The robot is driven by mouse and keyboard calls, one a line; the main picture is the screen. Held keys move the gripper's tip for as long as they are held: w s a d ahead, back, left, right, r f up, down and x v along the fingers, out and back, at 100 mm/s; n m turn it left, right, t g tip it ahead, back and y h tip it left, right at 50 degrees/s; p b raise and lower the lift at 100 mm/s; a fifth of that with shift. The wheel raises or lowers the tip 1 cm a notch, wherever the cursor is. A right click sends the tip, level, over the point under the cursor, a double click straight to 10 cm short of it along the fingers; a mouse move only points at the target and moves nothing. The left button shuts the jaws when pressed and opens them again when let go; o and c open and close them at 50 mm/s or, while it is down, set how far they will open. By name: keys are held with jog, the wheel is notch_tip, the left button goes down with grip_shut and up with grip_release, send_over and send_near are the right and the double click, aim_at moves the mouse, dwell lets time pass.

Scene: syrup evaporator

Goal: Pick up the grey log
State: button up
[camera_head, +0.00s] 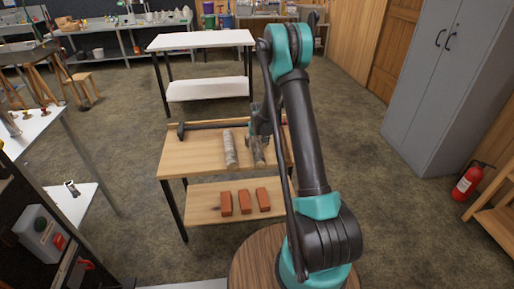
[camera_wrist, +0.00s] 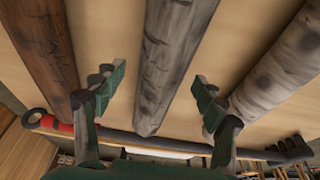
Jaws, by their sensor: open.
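The grey log (camera_wrist: 172,50) runs down the middle of the wrist view, lying on the wooden table top. It also shows in the camera_head view (camera_head: 259,155), partly hidden by my arm and gripper. My gripper (camera_wrist: 160,84) is open, with one green finger on each side of the grey log in the picture. The fingers look apart from the log; their height above it is hard to tell. In the camera_head view my gripper (camera_head: 260,126) is over the far part of the table.
A brown log (camera_wrist: 40,40) and a pale, dark-spotted log (camera_wrist: 280,65) flank the grey log. A dark long-handled tool (camera_wrist: 165,140) lies across the table's far edge. Red bricks (camera_head: 244,201) sit on the lower shelf. A white table (camera_head: 200,40) stands behind.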

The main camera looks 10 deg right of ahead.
jog(key=shift+w+f, duration=0.2)
jog(key=shift+f, duration=0.5)
jog(key=c, duration=1.5)
jog(key=shift+r, duration=0.15)
